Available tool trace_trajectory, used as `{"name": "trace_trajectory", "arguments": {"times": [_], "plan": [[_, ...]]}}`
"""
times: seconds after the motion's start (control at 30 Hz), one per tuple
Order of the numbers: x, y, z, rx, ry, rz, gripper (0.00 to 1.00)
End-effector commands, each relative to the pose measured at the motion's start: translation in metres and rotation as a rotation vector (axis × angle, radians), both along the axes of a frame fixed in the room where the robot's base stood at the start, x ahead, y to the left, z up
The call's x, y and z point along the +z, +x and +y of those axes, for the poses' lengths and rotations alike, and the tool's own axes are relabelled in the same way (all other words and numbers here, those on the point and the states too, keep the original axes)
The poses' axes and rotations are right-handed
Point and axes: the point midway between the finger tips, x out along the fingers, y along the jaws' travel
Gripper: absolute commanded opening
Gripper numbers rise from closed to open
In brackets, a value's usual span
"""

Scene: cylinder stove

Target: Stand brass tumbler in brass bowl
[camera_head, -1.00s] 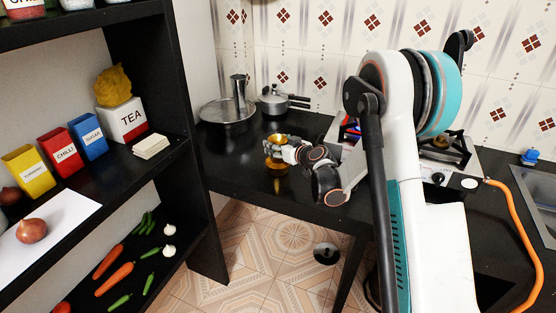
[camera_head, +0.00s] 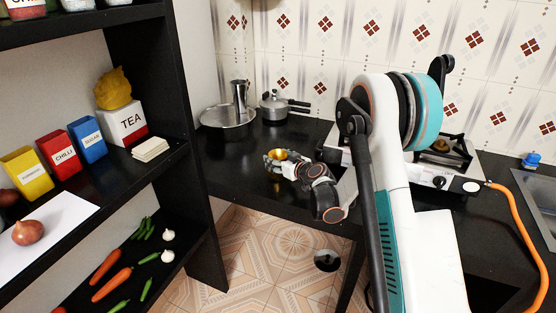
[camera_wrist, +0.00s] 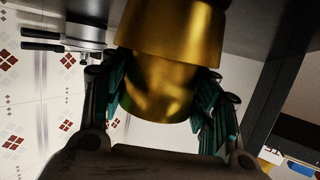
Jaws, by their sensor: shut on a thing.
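The brass tumbler (camera_head: 278,154) shows its gold mouth above my gripper (camera_head: 284,163) in the head view, over the counter. In the wrist view, which is upside down, my gripper (camera_wrist: 160,105) is shut on the narrower brass tumbler (camera_wrist: 160,90), with fingers on both sides. The wider brass bowl (camera_wrist: 175,28) covers part of the tumbler at the top of that view. The tumbler looks upright and inside or just behind the bowl rim; I cannot tell whether it touches the bowl's floor.
A steel pan (camera_head: 226,117) with a tall steel vessel (camera_head: 240,97) and a pressure cooker (camera_head: 273,107) stand at the back of the black counter (camera_head: 232,165). A stove (camera_head: 455,165) is on the right. A shelf unit (camera_head: 195,220) stands close on the left.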

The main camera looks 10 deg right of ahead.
Motion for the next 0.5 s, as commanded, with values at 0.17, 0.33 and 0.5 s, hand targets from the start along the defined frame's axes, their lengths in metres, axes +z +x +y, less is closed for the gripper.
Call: {"name": "trace_trajectory", "arguments": {"times": [0.17,0.33,0.5], "plan": [[-0.0095,-0.0024,0.0011,0.008,-0.006,0.008,0.67],[-0.0106,-0.0029,0.0006,0.007,-0.007,0.009,0.76],[-0.011,-0.0031,0.0,0.007,-0.007,0.009,0.76]]}}
